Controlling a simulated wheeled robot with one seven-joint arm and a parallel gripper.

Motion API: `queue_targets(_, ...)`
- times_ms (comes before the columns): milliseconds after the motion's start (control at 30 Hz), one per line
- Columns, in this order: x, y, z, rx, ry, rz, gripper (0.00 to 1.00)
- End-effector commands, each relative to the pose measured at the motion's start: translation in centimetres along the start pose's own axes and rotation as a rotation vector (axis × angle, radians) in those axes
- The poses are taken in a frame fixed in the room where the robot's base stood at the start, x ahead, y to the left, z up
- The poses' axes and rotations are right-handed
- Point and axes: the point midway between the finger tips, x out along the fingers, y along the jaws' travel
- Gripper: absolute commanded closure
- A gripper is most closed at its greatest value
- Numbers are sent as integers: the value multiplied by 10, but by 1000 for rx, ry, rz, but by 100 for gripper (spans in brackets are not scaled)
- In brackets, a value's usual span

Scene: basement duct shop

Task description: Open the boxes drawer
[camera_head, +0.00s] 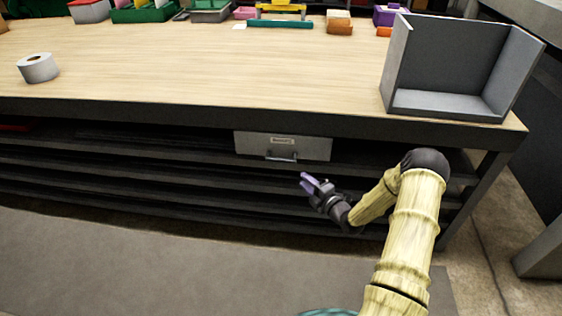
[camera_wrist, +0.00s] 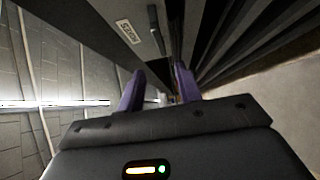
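The boxes drawer (camera_head: 300,146) is a light grey front with a label and a bar handle (camera_head: 281,157), set under the workbench top. Its front looks level with the bench edge, and I cannot tell whether it is fully shut. My gripper (camera_head: 307,182) is below and slightly right of the handle, apart from it. In the wrist view my gripper (camera_wrist: 158,88) shows two purple fingers spread apart with nothing between them. The labelled drawer front (camera_wrist: 122,25) and its dark handle (camera_wrist: 156,32) appear beyond the fingers, toward the top.
The wooden workbench (camera_head: 200,62) carries a tape roll (camera_head: 38,68) at left, a grey open box (camera_head: 445,101) at right and several coloured bins along the back. Dark open shelves (camera_head: 130,173) lie below the top. The floor in front (camera_head: 150,265) is clear.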

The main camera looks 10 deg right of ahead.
Motion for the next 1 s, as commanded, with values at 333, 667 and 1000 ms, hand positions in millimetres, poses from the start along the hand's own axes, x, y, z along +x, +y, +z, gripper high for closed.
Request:
queue_targets(333,63,-1,0,-1,1,2,65)
queue_targets(667,120,-2,0,0,0,2,65)
queue_targets(1000,145,0,0,1,-1,-1,65)
